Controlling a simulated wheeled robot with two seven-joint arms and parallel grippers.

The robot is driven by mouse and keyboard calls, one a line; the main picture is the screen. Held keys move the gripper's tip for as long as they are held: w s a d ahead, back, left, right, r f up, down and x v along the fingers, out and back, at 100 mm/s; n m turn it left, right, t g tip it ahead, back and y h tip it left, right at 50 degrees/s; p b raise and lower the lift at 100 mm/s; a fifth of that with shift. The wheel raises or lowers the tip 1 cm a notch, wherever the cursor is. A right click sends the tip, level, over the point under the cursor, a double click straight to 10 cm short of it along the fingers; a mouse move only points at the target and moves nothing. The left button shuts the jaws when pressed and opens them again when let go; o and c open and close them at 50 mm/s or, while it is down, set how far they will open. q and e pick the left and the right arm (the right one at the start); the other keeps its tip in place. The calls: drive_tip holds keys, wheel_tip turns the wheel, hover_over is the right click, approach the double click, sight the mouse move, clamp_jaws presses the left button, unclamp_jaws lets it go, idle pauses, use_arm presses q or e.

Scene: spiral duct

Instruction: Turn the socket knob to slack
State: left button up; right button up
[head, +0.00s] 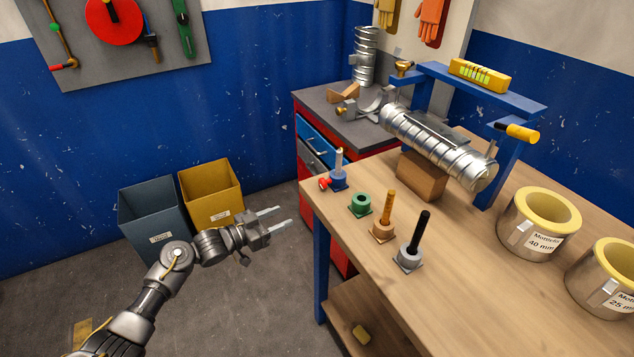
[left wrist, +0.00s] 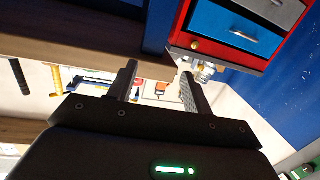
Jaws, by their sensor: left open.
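A small blue socket (head: 339,184) stands at the near left corner of the workbench (head: 500,260), with a pale upright pin (head: 339,161) in it. A red knob (head: 324,183) sticks out from the socket's left side; its exact setting is too small to read. My left gripper (head: 281,215) is open and empty, left of the bench and apart from the knob. Its two fingers also show spread in the left wrist view (left wrist: 158,78). I cannot make out the red knob in the left wrist view. My right gripper is not in view.
Next to the blue socket stand a green ring socket (head: 361,204), a tan one with an orange rod (head: 385,226) and a grey one with a black rod (head: 412,247). A spiral duct (head: 435,145) lies behind. Blue (head: 150,215) and yellow bins (head: 210,195) stand on the floor.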

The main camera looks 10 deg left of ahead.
sight(320, 183)
use_arm(q)
wheel_tip(320, 183, up, 8)
drive_tip(key=d+r+m+g+h, duration=0.1)
drive_tip(key=d+m+h, duration=0.1)
drive_tip(key=m, duration=0.1)
drive_tip(key=shift+n, duration=0.3)
drive_tip(key=x, duration=0.3)
drive_tip(key=p+x, duration=0.1)
drive_tip(key=x, duration=0.5)
drive_tip(key=shift+f+p, duration=0.25)
drive_tip(key=shift+p, duration=0.1)
drive_tip(key=shift+w+d, duration=0.4)
drive_tip(key=shift+d, duration=0.15)
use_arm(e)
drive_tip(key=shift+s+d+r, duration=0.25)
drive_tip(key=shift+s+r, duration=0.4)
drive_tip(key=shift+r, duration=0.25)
use_arm(q)
drive_tip(key=shift+c, duration=0.4)
drive_tip(key=c, duration=0.9)
drive_tip(key=n+p, duration=0.2)
drive_tip(key=shift+r+n, duration=0.25)
drive_tip(key=shift+n, duration=0.05)
drive_tip(key=n, duration=0.1)
drive_tip(key=n+p, duration=0.1)
drive_tip(key=n, duration=0.1)
drive_tip(key=shift+f, duration=0.35)
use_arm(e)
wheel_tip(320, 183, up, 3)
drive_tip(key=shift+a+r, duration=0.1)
